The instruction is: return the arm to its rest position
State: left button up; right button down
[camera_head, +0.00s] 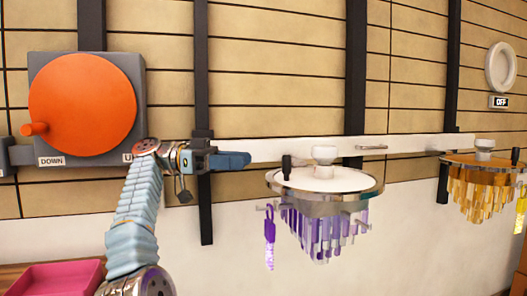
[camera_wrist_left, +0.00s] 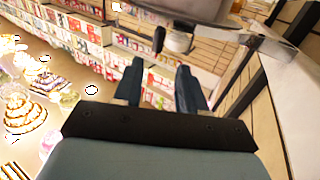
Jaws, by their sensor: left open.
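My left arm (camera_head: 136,215) comes up from the bottom left in the head view. Its gripper (camera_head: 240,160) points right, in front of the wall and left of the purple chandelier (camera_head: 322,180). In the left wrist view the gripper's two dark fingers (camera_wrist_left: 158,82) stand apart with nothing between them. The gripper is open and empty and appears apart from the chandelier. My right gripper is not in view.
An orange crank wheel (camera_head: 82,104) on a grey plate is at the left, close to my wrist. A white rail (camera_head: 290,148) runs along the wall. An amber chandelier (camera_head: 480,185) hangs at the right. A pink tray (camera_head: 60,278) is at the lower left.

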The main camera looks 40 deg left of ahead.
pick_arm(q)
jog(key=p+v, duration=0.1)
jog(key=v, duration=0.1)
jog(key=shift+s+a, duration=0.15)
jog(key=shift+a, duration=0.15)
dwell(0.4)
